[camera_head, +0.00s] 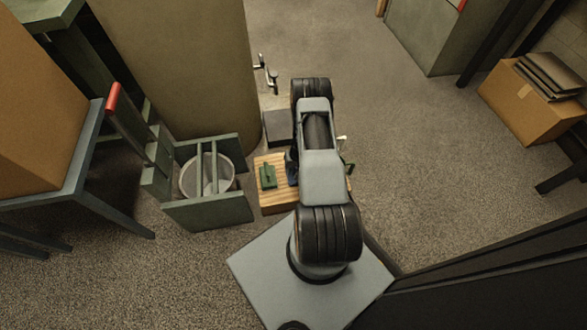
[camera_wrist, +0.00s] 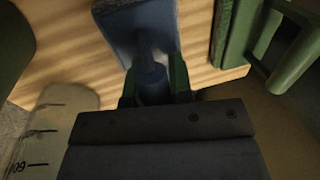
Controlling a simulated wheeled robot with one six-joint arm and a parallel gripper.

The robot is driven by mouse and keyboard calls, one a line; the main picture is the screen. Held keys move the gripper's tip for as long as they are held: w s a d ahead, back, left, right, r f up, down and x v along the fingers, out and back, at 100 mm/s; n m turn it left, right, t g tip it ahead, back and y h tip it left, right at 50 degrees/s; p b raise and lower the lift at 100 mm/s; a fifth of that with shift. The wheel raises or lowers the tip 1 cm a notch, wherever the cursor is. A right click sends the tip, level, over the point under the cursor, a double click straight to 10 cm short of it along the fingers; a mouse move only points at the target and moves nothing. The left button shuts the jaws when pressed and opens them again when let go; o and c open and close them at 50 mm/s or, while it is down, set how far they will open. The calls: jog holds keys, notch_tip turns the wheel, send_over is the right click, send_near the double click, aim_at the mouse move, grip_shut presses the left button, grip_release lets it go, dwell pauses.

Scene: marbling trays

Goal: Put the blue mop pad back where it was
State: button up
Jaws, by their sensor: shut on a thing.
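The blue mop pad (camera_wrist: 140,22) shows at the top of the wrist view, a flat blue plate with an upright blue handle. My gripper (camera_wrist: 153,88) is shut on that handle, with a dark green finger on each side. The pad is over a striped wooden board (camera_wrist: 75,50); I cannot tell if it touches the board.
A green block with a handle (camera_head: 267,176) is on the board's left; a green piece (camera_wrist: 237,35) is right of the pad. A bucket (camera_head: 222,175) in a green frame stands left.

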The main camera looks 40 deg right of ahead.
jog(key=shift+f, duration=0.15)
jog(key=o, duration=0.7)
jog(key=shift+c, duration=0.2)
